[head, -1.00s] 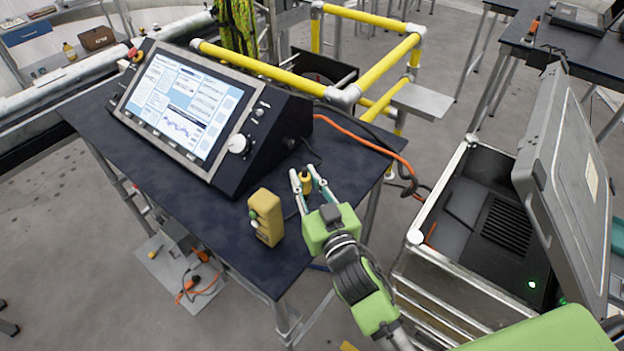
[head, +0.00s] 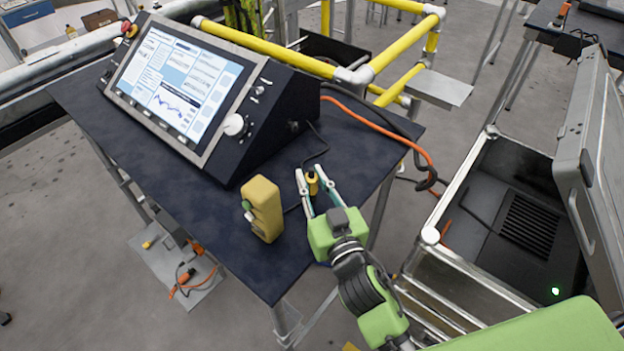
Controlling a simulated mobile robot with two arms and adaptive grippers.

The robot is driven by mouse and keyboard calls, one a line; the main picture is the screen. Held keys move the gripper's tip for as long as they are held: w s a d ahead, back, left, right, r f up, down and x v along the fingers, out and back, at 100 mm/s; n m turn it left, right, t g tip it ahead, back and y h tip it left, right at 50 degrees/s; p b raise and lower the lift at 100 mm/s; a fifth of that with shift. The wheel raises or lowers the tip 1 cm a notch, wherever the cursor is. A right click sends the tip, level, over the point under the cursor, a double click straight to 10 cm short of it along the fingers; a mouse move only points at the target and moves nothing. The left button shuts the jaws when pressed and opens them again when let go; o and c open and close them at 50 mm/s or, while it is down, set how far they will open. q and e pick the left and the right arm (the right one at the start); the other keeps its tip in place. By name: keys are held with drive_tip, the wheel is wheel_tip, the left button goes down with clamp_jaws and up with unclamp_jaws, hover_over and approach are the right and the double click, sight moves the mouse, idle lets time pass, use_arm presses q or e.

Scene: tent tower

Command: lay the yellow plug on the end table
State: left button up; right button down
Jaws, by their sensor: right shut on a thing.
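The yellow plug (head: 313,184) is small, with a dark cable at its top, and sits between the fingertips of my right gripper (head: 312,177). The gripper is shut on it, over the right part of a dark blue table (head: 185,205), which looks like the end table. I cannot tell whether the plug touches the tabletop or hangs just above it. The gripper's fingers hide part of the plug's sides. My left gripper is not in view.
A yellow box with buttons (head: 264,208) stands left of my right gripper. A console with a lit screen (head: 185,92) fills the table's back. An orange cable (head: 392,134) crosses the right corner. An open case (head: 508,205) stands to the right.

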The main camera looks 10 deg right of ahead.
drive_tip(key=shift+s, duration=0.15)
drive_tip(key=shift+f, duration=0.1)
drive_tip(key=c, duration=1.8)
unclamp_jaws()
drive_tip(key=shift+c, duration=0.2)
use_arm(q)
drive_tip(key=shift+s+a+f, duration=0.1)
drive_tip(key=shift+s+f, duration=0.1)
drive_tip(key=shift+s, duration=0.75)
